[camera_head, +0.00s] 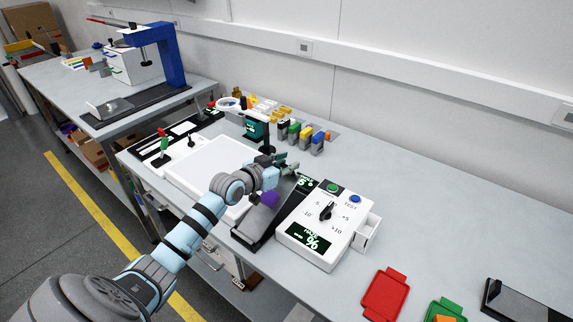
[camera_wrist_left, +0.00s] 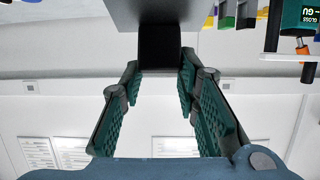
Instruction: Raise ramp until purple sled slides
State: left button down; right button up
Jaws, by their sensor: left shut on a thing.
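The purple sled (camera_head: 269,199) sits on the dark grey ramp (camera_head: 257,220), left of the white control box. The ramp's far end is by my left gripper (camera_head: 288,166). In the left wrist view a black tab (camera_wrist_left: 160,45) sticks out from a grey plate (camera_wrist_left: 155,12), which looks like the ramp's end. The tips of my left gripper (camera_wrist_left: 160,75) are on both sides of the tab, shut on it. My forearm and gripper hide part of the ramp's far end. The sled is out of sight in the wrist view. My right gripper is in neither view.
The white control box (camera_head: 318,232) with a dial, buttons and green displays stands close right of the ramp. A white panel (camera_head: 205,170) lies left. Several coloured blocks (camera_head: 306,135) stand behind. A red tray (camera_head: 385,294) lies at front right.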

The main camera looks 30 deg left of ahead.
pick_arm(q)
jog(key=c, duration=1.2)
grip_release()
jog(key=shift+f, duration=0.2)
jog(key=shift+s, duration=0.1)
jog(key=v, duration=1.2)
